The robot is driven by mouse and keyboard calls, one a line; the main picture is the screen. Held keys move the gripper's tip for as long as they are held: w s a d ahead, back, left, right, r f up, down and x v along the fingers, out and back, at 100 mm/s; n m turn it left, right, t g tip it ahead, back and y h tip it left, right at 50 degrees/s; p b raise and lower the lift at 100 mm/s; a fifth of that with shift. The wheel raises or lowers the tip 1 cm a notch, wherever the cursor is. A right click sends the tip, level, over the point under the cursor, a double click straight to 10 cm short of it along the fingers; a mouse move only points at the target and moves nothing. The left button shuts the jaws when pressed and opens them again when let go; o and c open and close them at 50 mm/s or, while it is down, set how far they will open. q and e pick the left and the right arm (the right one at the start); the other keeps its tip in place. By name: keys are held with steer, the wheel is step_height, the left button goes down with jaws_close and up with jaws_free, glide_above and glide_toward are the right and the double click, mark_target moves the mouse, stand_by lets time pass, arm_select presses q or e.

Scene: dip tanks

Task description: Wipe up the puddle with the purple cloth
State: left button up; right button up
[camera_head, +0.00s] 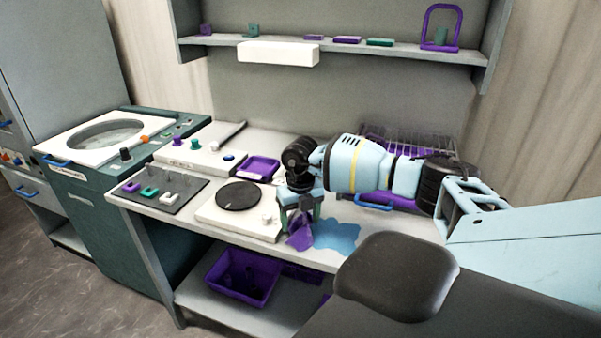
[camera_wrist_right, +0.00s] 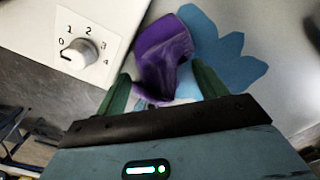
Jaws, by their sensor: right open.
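The purple cloth (camera_head: 299,238) lies crumpled on the worktop near its front edge, overlapping the left side of the blue puddle (camera_head: 338,236). My right gripper (camera_head: 300,218) points down over the cloth. In the right wrist view the fingers of my right gripper (camera_wrist_right: 160,88) stand apart, with the cloth (camera_wrist_right: 163,52) between and beyond them; I cannot tell whether they touch it. The puddle (camera_wrist_right: 228,62) spreads to the right of the cloth in that view. My left gripper does not show in either view.
A white hotplate (camera_head: 232,222) with a knob, also in the wrist view (camera_wrist_right: 75,45), stands just left of the cloth. A wire rack (camera_head: 410,143) and purple tray (camera_head: 262,167) stand behind. A purple bin (camera_head: 243,278) sits on the lower shelf.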

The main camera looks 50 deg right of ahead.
steer(key=shift+f, duration=0.15)
steer(key=shift+f+b, duration=0.3)
steer(key=shift+f, duration=0.8)
jaws_close()
stand_by(0.4)
